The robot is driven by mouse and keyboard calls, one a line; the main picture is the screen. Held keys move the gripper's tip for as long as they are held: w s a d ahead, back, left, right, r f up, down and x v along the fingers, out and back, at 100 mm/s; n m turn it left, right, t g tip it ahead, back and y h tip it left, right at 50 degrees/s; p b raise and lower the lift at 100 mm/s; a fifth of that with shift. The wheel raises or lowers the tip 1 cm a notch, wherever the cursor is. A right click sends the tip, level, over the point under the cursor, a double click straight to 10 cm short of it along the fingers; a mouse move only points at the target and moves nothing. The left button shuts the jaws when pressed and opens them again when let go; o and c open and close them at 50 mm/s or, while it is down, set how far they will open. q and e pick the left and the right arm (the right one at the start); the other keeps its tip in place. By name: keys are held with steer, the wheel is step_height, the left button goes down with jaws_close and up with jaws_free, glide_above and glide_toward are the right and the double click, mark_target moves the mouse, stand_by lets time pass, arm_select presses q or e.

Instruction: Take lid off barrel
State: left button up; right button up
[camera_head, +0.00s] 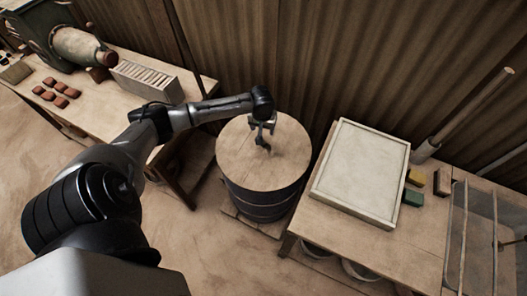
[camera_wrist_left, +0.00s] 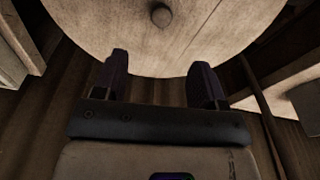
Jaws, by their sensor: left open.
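The barrel (camera_head: 262,205) is dark and stands upright on a low wooden base between two tables. Its round wooden lid (camera_head: 240,168) lies flat on top. In the left wrist view the lid (camera_wrist_left: 115,35) fills the upper part, with a small round knob (camera_wrist_left: 161,15) on it. My left gripper (camera_head: 263,143) is above the far part of the lid, its fingers apart and empty. In the left wrist view the fingers (camera_wrist_left: 160,80) are spread and the knob is beyond them, not between them. My right gripper is not in view.
The right table (camera_head: 405,255) holds a pale framed tray (camera_head: 362,170) and small coloured blocks (camera_head: 414,180). The left table (camera_head: 130,100) holds a slatted box (camera_head: 146,82), several red tiles (camera_head: 57,90) and a machine. A corrugated wall (camera_head: 300,50) stands close behind the barrel.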

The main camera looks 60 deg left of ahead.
arm_select(q)
steer(key=f, duration=0.2)
steer(key=f+b, duration=0.1)
steer(key=f, duration=0.2)
steer(key=w+a+f+b, duration=0.1)
steer(key=f, duration=0.2)
steer(key=shift+f, duration=0.15)
steer(key=f, duration=0.1)
steer(key=f+b, duration=0.2)
steer(key=shift+a+f, duration=0.25)
steer(key=shift+f, duration=0.15)
steer(key=shift+w+f, duration=0.1)
steer(key=shift+f, duration=0.65)
steer(key=shift+c, duration=0.2)
steer(key=shift+a+r, duration=0.1)
jaws_close()
